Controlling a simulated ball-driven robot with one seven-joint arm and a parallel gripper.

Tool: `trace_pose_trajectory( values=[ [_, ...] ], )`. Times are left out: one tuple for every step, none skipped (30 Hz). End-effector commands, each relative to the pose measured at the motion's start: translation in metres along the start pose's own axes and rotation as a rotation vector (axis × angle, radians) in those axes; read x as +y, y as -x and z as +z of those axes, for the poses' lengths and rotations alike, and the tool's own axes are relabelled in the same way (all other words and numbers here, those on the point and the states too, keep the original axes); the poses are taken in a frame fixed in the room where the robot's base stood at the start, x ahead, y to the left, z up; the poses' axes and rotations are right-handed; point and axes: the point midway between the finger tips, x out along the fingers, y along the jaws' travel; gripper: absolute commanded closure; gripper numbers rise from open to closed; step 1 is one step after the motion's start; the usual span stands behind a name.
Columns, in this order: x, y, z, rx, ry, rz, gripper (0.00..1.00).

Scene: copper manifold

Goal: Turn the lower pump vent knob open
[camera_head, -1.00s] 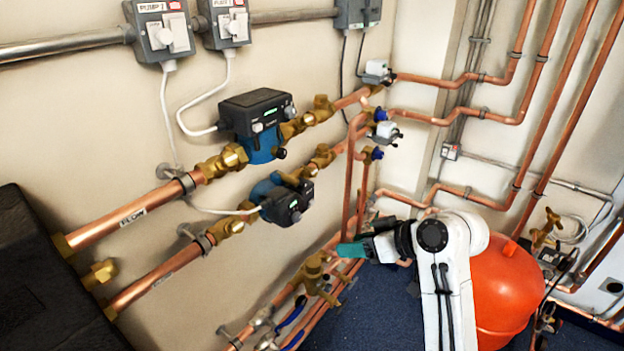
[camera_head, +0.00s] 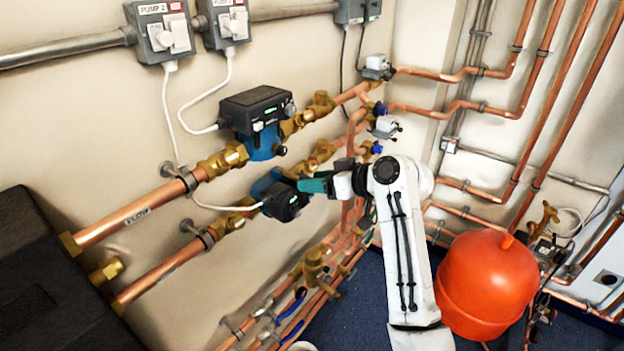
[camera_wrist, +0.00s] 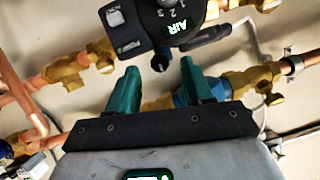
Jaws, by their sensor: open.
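The lower pump (camera_head: 285,202), a dark control head on a blue body, sits on the lower copper pipe. My gripper (camera_head: 306,186) is at its right side in the head view; the arm comes from the lower right. In the wrist view the dark pump head (camera_wrist: 178,20), with lit figures, is ahead of my gripper (camera_wrist: 158,66). Its two green fingers are apart and empty. A small black knob (camera_wrist: 161,62) below the head shows between the fingertips, and appears untouched. I cannot tell for sure whether it is the vent knob, nor its turn position.
The upper pump (camera_head: 258,115) is on the pipe above. Brass fittings (camera_head: 235,222) and copper pipes crowd around the lower pump. A black box (camera_head: 50,290) fills the lower left. An orange vessel (camera_head: 487,285) stands right of my arm.

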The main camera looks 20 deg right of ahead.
Motion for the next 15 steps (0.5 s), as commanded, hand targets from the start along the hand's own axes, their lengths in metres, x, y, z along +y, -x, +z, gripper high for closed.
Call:
trace_pose_trajectory(
  values=[
    [0.000, -0.005, -0.001, -0.001, -0.001, -0.001, 0.49],
    [0.000, -0.007, -0.001, -0.001, -0.001, -0.001, 0.49],
    [0.000, -0.010, 0.000, -0.001, -0.001, 0.000, 0.49],
    [0.000, -0.012, 0.000, -0.001, -0.001, 0.000, 0.49],
    [0.000, -0.013, 0.000, -0.001, 0.000, 0.000, 0.49],
    [0.000, -0.014, 0.000, -0.001, 0.000, 0.001, 0.49],
    [0.000, -0.015, 0.000, -0.001, 0.001, 0.001, 0.49],
    [0.000, -0.015, 0.001, -0.001, 0.001, 0.001, 0.49],
    [0.000, -0.015, 0.001, -0.001, 0.001, 0.001, 0.49],
    [0.000, -0.015, 0.001, -0.001, 0.001, 0.001, 0.49],
    [0.000, -0.015, 0.001, -0.001, 0.001, 0.001, 0.49],
    [0.000, -0.015, 0.001, -0.001, 0.001, 0.001, 0.49],
    [0.000, -0.015, 0.001, -0.001, 0.001, 0.001, 0.49],
    [0.000, -0.015, 0.001, -0.001, 0.001, 0.001, 0.49],
    [0.000, -0.015, 0.001, -0.001, 0.001, 0.001, 0.52]
  ],
)
